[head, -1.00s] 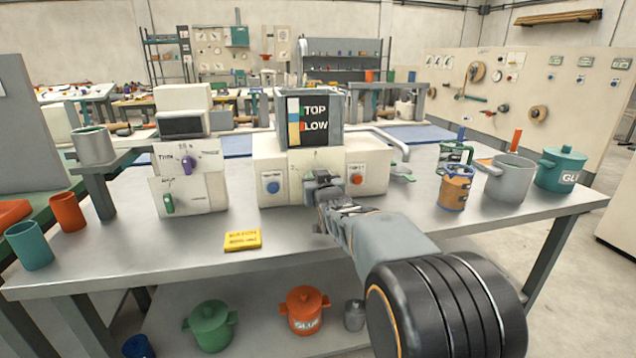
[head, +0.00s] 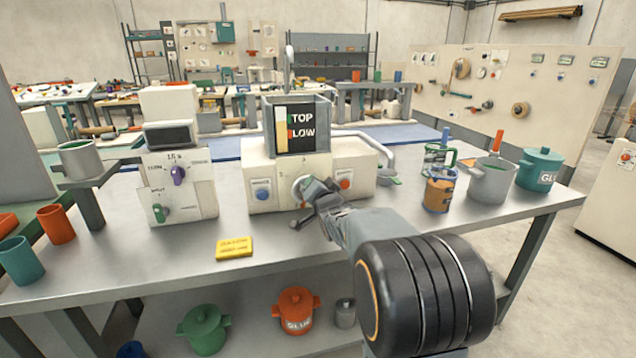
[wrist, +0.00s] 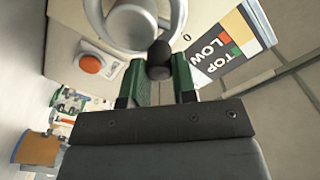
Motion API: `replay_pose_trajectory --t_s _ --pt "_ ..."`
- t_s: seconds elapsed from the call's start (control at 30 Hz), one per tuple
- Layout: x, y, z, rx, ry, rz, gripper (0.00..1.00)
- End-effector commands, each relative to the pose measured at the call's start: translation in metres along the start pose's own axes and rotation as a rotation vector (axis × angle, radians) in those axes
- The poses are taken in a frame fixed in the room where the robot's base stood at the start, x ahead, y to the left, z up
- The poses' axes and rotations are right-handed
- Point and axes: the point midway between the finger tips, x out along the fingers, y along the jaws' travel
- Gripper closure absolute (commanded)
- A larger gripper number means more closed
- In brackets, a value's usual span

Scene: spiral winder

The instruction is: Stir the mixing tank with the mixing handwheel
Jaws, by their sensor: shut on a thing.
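The mixing handwheel (head: 301,188) is a pale ring on the front of the cream machine, between a blue and a red button. In the wrist view the handwheel (wrist: 132,25) shows its round hub and rim at the top. My gripper (head: 316,196) is at the wheel's right side and partly hides it. In the wrist view the green fingers of my gripper (wrist: 158,75) are shut on the wheel's dark knob (wrist: 159,58). The tank (head: 298,125) stands above, with TOP and LOW marks on its front. Its inside is hidden.
A control box (head: 178,185) with purple and green knobs stands left. A yellow label block (head: 234,247) lies in front. A grey pot (head: 491,182), a teal glue pot (head: 539,168) and a brown can (head: 440,190) stand right.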

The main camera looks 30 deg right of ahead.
Motion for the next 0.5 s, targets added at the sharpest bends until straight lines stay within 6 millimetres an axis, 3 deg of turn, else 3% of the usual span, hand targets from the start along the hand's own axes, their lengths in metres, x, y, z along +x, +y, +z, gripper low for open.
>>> replay_pose_trajectory --t_s 0.5 --pt "0.0001 0.0001 -0.0052 0.042 0.011 -0.004 0.98"
